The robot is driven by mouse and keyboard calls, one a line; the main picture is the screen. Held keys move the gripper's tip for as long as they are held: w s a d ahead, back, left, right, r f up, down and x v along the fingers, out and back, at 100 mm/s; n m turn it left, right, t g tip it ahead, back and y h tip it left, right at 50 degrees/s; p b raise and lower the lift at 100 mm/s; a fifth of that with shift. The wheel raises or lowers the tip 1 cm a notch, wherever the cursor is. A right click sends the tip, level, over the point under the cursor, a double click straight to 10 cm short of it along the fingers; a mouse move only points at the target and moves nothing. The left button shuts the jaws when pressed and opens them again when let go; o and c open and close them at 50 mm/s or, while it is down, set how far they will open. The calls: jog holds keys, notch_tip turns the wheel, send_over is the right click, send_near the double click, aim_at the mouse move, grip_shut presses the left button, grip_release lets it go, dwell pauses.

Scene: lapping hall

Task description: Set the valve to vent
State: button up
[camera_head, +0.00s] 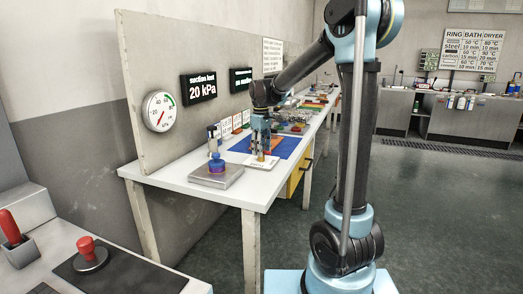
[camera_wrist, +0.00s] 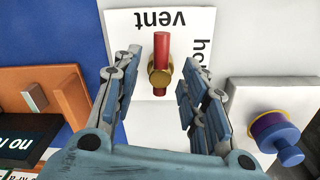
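The valve (camera_wrist: 160,78) has a brass body and a red lever. It stands on a white card (camera_wrist: 122,35) marked "vent" and, partly hidden, "ho...". The red lever lies upright in the wrist view, its upper end just below the word "vent". My gripper (camera_wrist: 162,60) is open, with one finger on each side of the valve and visible gaps to the lever. In the head view my gripper (camera_head: 262,147) points down over the white bench, and the card (camera_head: 262,162) shows below it. The valve is mostly hidden there.
A blue knobbed piece (camera_wrist: 284,145) sits on a grey block (camera_head: 214,175) close by. A blue mat (camera_head: 284,148) and several items extend along the bench. A dial gauge (camera_head: 159,111) hangs on the panel behind.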

grip_shut()
jog(key=shift+n, duration=0.7)
grip_release()
